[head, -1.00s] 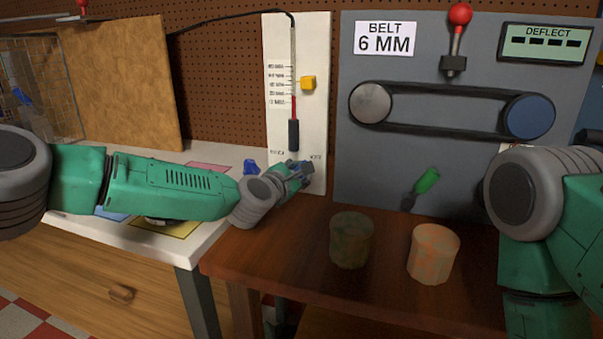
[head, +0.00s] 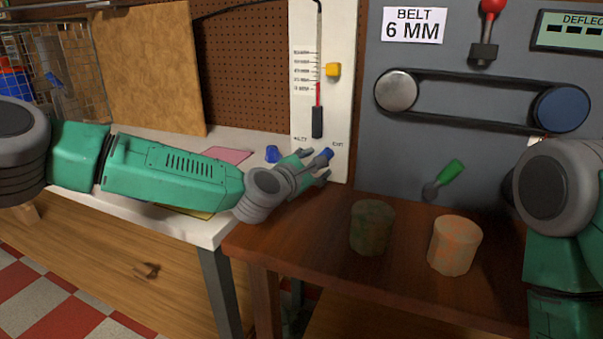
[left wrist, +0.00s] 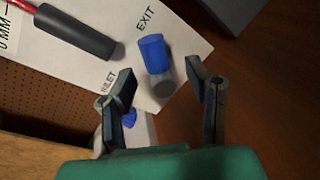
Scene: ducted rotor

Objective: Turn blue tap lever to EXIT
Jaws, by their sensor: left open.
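The blue tap lever (left wrist: 153,52) shows in the left wrist view on the white board (left wrist: 185,25), with a grey round part (left wrist: 162,84) at its lower end. It lies nearer the EXIT label than the INLET label. My left gripper (left wrist: 163,77) is open, with one finger on each side of the grey part and no clear contact. In the head view the blue lever (head: 327,153) shows at the tips of my left gripper (head: 318,167), low on the gauge board. My right gripper is out of view.
A second blue piece (head: 272,153) sits left of the gripper. A green-handled tool (head: 449,174) is by the grey belt panel (head: 440,150).

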